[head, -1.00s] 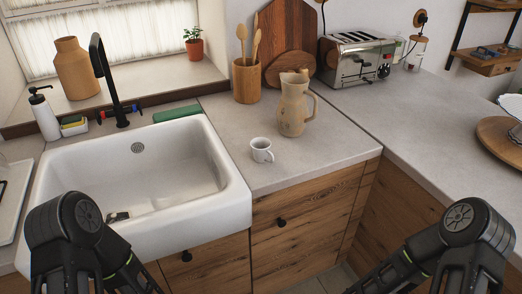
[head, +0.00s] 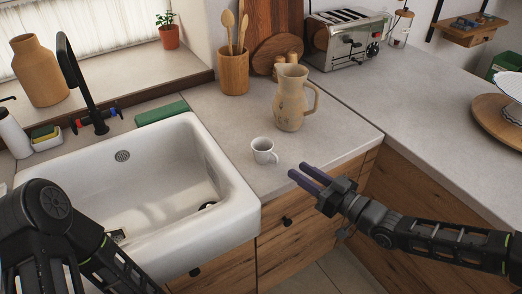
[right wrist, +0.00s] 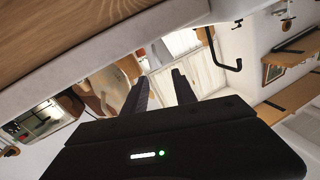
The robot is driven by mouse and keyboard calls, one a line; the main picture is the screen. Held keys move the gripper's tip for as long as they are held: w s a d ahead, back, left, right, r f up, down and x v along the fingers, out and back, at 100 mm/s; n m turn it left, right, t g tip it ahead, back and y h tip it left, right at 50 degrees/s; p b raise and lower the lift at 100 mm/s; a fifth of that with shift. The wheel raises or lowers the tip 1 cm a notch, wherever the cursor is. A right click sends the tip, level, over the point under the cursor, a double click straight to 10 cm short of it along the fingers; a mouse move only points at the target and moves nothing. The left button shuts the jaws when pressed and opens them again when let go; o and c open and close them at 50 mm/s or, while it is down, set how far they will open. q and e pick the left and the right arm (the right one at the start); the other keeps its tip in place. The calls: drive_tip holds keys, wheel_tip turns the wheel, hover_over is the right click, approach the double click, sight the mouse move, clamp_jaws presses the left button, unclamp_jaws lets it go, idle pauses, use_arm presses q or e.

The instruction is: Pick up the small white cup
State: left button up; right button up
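I cannot make out the cup in the right wrist view. My left arm shows at lower left, but its gripper is out of view.
A beige jug (head: 291,98) stands close behind the cup. A wooden utensil holder (head: 233,72) and a toaster (head: 346,38) stand further back. The white sink (head: 238,196) is left of the cup. The counter (head: 409,117) at right is largely clear.

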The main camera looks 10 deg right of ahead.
sight(277, 157)
drive_tip(key=x, duration=0.3)
idle(0.4)
drive_tip(key=p+x, duration=0.1)
drive_tip(key=x, duration=0.4)
idle(0.6)
clamp_jaws()
idle(1.2)
